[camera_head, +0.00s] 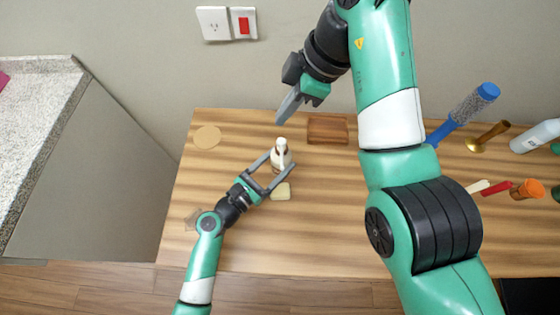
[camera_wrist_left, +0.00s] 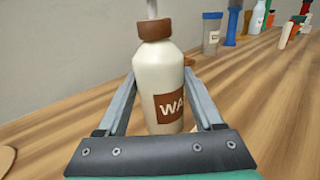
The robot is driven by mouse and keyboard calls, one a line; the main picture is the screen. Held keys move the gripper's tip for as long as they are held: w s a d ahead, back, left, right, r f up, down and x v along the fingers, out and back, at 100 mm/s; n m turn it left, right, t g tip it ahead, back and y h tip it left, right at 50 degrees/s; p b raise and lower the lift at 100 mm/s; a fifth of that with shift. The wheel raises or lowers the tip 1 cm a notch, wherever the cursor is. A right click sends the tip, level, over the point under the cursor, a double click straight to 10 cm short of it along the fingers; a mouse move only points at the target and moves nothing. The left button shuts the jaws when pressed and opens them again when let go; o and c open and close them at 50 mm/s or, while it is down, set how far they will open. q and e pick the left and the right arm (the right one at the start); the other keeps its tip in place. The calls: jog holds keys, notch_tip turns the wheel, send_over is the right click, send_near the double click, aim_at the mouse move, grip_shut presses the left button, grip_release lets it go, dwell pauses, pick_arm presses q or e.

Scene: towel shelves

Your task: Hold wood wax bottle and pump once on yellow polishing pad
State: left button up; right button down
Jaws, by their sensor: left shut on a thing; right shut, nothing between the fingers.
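The wax bottle (camera_head: 281,158) is cream-coloured with a brown label and stands upright on the wooden table. In the left wrist view the bottle (camera_wrist_left: 158,85) shows a brown collar and a pale pump stem cut off by the top edge. My left gripper (camera_head: 272,172) is shut on the bottle, one finger on each side of its body. A pale yellow pad (camera_head: 281,191) lies flat on the table, just in front of the bottle. My right gripper (camera_head: 287,112) is shut and empty, above and beyond the bottle near its pump.
A brown wooden block or tray (camera_head: 327,129) lies behind and right of the bottle. A round tan disc (camera_head: 207,137) lies at the back left. My right arm crosses the table's middle.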

dwell(0.4)
pick_arm(q)
jog(key=o, duration=1.6)
jog(key=shift+a, duration=0.1)
jog(key=v, duration=1.2)
